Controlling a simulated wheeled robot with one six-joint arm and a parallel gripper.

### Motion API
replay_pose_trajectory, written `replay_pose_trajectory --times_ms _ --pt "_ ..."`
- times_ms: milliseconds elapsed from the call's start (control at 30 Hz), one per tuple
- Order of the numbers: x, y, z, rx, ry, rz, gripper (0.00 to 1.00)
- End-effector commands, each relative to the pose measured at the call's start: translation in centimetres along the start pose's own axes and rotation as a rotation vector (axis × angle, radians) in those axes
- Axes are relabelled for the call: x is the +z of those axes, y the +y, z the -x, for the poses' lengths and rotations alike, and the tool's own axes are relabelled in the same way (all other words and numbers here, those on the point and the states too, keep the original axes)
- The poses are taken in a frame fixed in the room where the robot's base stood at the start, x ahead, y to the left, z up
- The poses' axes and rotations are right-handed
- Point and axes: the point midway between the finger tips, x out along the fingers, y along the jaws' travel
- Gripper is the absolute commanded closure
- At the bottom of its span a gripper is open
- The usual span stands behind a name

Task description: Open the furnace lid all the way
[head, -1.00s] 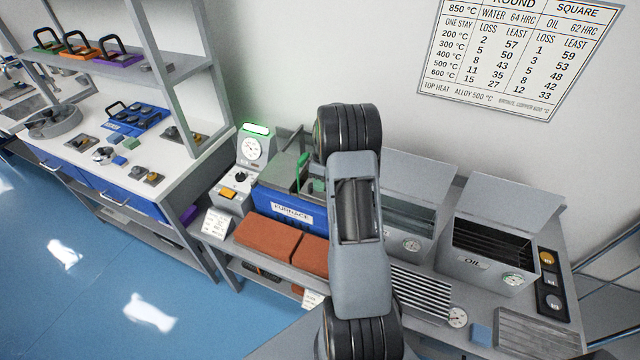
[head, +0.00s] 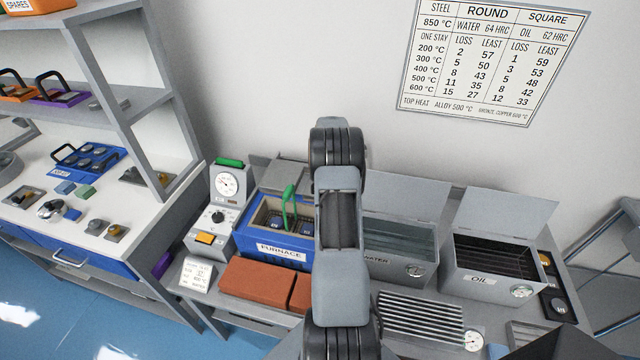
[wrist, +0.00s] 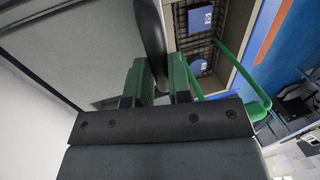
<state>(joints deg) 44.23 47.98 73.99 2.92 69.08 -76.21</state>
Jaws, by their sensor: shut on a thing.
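The blue furnace (head: 262,240) stands left of my arm in the head view, with its inside open to sight. Its grey lid (head: 285,174) is raised and leans toward the wall behind; my arm hides part of it. In the wrist view the lid (wrist: 80,45) fills the upper left and the furnace's pale rim (wrist: 237,82) is at the right. My gripper (wrist: 158,76), with green fingers, is shut on the dark lid handle (wrist: 150,38). The head view hides the gripper behind the arm. A green loop handle (head: 289,208) rises from the furnace's inside, beside blue blocks (wrist: 200,18).
A gauge unit (head: 226,186) stands left of the furnace. Orange-brown bricks (head: 257,282) lie in front. The water tank (head: 398,262) and oil tank (head: 486,275), both with raised lids, stand to the right. The wall is close behind.

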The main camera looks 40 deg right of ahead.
Motion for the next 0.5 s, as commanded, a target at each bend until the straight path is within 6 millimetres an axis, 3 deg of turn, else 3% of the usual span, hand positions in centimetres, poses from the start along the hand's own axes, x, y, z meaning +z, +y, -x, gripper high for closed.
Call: replay_pose_trajectory --times_ms 233,267,500 --pt "0.05 0.13 0.08 0.003 0.007 -0.001 1.00" --pt "0.07 0.14 0.08 0.003 0.007 -0.002 0.78" --pt "0.26 0.17 0.07 0.002 0.006 -0.006 0.56"
